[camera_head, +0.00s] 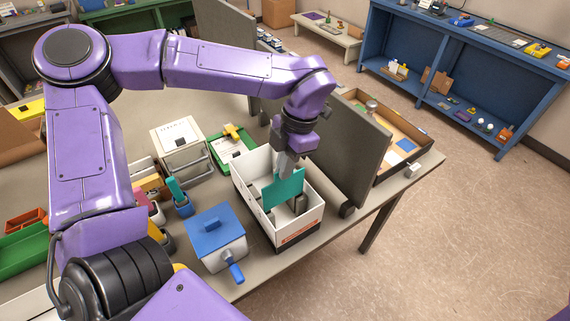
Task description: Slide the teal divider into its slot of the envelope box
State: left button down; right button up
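The teal divider (283,192) stands roughly upright inside the white envelope box (249,192), its lower part down between the box walls. My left gripper (288,167) points down over the box, with its fingers at the divider's top edge, and it appears shut on it. The fingertips are small and partly merge with the divider. A dark grey piece sits in the box beside the divider. The slot and the divider's bottom edge are hidden by the box's front wall. My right gripper is not in view.
A tall grey panel (350,152) stands close to the right of the box. A blue-lidded container (216,225) is at its front left. A green tray (219,146) and a cream box (178,140) lie behind left. The table's front edge is close to the box.

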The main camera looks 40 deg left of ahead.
aim_at(285, 200)
pick_arm(q)
jog(key=shift+f+b, duration=2.75)
jog(key=shift+f, duration=2.15)
jog(key=c, duration=1.3)
grip_release()
jog(key=shift+r, duration=0.1)
jog(key=shift+o, duration=0.2)
jog(key=shift+r, duration=0.1)
jog(key=p+v, duration=0.7)
